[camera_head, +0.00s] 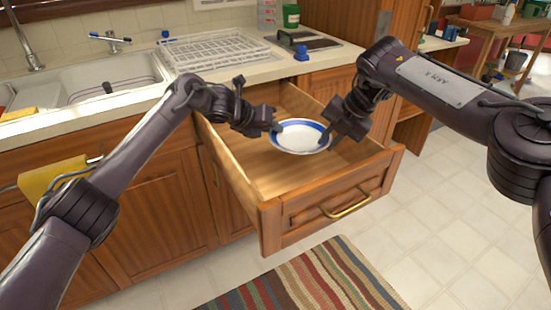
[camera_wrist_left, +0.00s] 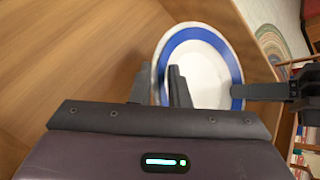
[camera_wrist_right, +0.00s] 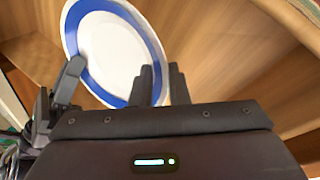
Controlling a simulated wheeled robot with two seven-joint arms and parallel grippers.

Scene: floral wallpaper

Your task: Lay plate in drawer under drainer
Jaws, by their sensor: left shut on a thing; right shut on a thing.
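A white plate with a blue rim (camera_head: 300,137) is held level between my two grippers, inside the open wooden drawer (camera_head: 262,172) below the white drainer (camera_head: 215,48). My left gripper (camera_head: 277,127) is shut on the plate's left edge; the plate also shows in the left wrist view (camera_wrist_left: 200,72). My right gripper (camera_head: 329,133) is shut on its right edge, and the plate fills the upper left of the right wrist view (camera_wrist_right: 115,55). I cannot tell whether the plate's underside touches the drawer floor.
The drawer front with its brass handle (camera_head: 346,203) juts out over the tiled floor and a striped rug (camera_head: 310,280). A sink (camera_head: 90,90) is at left on the counter. The drawer has free room in front of the plate.

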